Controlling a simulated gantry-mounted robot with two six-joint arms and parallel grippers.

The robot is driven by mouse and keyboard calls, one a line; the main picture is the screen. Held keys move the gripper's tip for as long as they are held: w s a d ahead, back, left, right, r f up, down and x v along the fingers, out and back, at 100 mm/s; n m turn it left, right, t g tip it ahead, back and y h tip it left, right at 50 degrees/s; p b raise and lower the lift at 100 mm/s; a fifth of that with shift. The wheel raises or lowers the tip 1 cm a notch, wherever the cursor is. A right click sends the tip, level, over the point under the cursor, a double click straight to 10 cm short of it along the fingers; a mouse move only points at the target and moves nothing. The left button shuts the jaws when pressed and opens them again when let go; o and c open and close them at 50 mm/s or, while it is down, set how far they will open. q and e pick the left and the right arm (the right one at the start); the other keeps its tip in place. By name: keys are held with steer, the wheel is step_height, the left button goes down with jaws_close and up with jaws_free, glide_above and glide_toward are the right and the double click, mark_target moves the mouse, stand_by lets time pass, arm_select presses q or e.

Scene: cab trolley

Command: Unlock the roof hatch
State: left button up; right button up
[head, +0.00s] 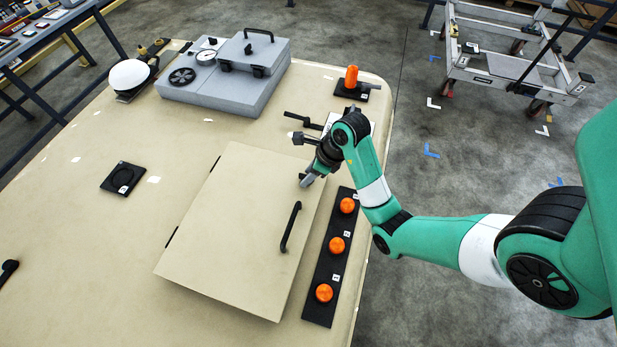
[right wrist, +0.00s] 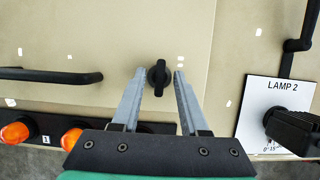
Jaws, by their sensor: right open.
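The roof hatch (head: 235,235) is a large beige panel lying closed on the beige roof. A black bar handle (head: 290,228) is on it and also shows in the right wrist view (right wrist: 50,76). A small black turn knob (right wrist: 159,70) sits on the panel near its edge in the right wrist view, its grip running up and down the picture. My right gripper (head: 307,181) is over the hatch's far right corner and hides the knob in the head view. Its open fingers (right wrist: 157,84) stand either side of the knob with gaps, apparently not touching it. My left gripper is not seen.
A black strip with three orange lamps (head: 337,245) runs beside the hatch. Beyond my wrist are a black lever (head: 303,122), the LAMP 2 plate (right wrist: 262,110) and another orange lamp (head: 351,78). A grey box (head: 225,80) stands farther back. The roof left of the hatch is mostly clear.

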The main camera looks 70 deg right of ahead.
steer(key=shift+c, duration=0.3)
jaws_close()
steer(key=shift+r, duration=0.1)
